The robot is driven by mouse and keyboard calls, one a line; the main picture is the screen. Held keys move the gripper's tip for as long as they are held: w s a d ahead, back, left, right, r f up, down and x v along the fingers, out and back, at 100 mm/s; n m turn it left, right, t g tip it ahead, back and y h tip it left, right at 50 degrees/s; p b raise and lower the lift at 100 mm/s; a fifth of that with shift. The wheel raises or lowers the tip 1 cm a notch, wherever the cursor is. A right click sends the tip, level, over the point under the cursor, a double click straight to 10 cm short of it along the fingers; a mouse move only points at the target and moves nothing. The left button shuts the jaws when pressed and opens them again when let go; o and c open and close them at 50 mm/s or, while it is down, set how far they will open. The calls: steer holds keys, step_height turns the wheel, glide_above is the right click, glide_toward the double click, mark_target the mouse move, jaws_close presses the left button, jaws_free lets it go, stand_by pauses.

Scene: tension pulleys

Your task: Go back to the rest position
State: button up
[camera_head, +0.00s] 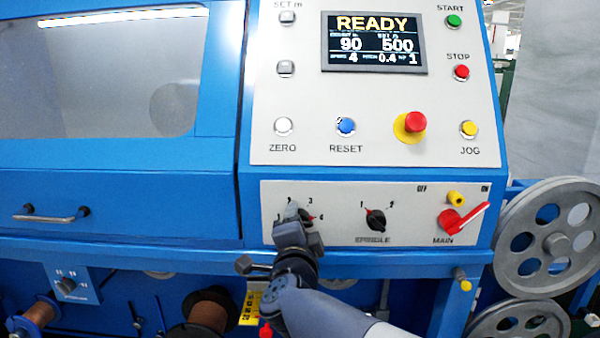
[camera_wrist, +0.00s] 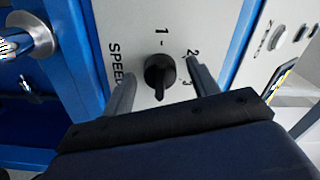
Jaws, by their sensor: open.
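My gripper (camera_head: 296,226) is in front of the lower control panel (camera_head: 340,205), at its left knob, which it mostly hides in the head view. In the wrist view my gripper (camera_wrist: 162,74) is open, with one grey finger on each side of the black SPEED knob (camera_wrist: 160,72). Gaps show between the fingers and the knob. The numbers 1, 2 and 3 are readable around it. The display (camera_head: 374,42) reads READY, 90 and 500, with a 4 at its lower left.
The SPINDLE knob (camera_head: 376,220) and red MAIN switch (camera_head: 462,219) stick out to the right. A red emergency button (camera_head: 414,122) is above. Grey pulleys (camera_head: 548,236) stand at the right.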

steer(key=shift+n+p, duration=4.45)
steer(key=shift+n, duration=1.75)
steer(key=shift+s+d, duration=0.1)
steer(key=shift+s, duration=0.05)
